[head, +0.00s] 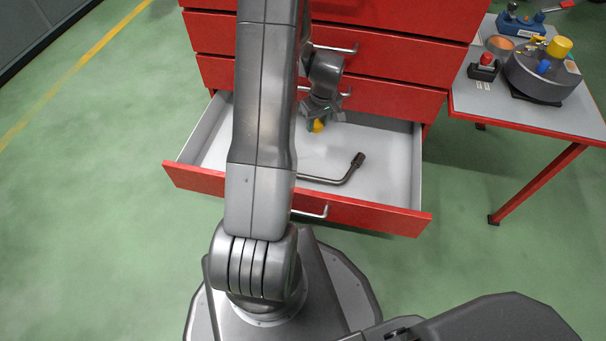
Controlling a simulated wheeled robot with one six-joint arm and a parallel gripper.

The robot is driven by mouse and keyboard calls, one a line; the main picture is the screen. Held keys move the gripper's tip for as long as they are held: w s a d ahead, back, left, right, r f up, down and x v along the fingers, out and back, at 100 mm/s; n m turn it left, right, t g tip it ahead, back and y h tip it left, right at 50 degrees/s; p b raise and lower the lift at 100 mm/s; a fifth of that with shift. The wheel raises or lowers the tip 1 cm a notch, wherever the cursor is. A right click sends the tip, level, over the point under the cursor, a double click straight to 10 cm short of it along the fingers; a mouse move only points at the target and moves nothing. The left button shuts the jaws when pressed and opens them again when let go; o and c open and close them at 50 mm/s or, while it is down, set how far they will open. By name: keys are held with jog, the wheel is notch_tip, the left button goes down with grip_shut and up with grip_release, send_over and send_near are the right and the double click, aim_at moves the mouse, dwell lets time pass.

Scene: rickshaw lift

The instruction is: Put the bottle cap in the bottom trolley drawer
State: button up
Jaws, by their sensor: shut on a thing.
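The bottom trolley drawer (390,213) is pulled open, with a red front and a pale grey inside. My gripper (319,122) points down over the back part of the open drawer. It is shut on a small yellow thing, which I take to be the bottle cap (318,127). The cap shows at the fingertips, partly hidden by the gripper. I cannot tell whether it touches the drawer floor. My arm hides the left middle of the drawer.
A dark L-shaped wrench (345,177) lies in the drawer, partly behind my arm. The shut upper drawers (400,60) rise behind the gripper. A grey-topped table (500,108) with several items stands at right. The drawer's right side is bare.

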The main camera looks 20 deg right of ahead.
aim_at(322, 157)
jog(key=f+b, duration=0.2)
jog(key=f, duration=0.2)
jog(key=s+d+f+b, duration=0.1)
jog(key=f, duration=0.4)
jog(key=d+f+b, duration=0.1)
jog(key=f+b, duration=0.1)
jog(key=f, duration=0.2)
jog(key=shift+s+d+f+b, duration=0.1)
jog(key=shift+s+f+b, duration=0.05)
jog(key=shift+s+b, duration=0.15)
jog(key=shift+f, duration=0.15)
jog(key=o, duration=1)
jog(key=shift+c, duration=0.2)
notch_tip(322, 157, up, 12)
jog(key=s+p, duration=0.1)
jog(key=p, duration=0.3)
jog(key=shift+s+d+p, duration=0.25)
jog(key=shift+s+p, duration=0.05)
jog(key=shift+p, duration=0.1)
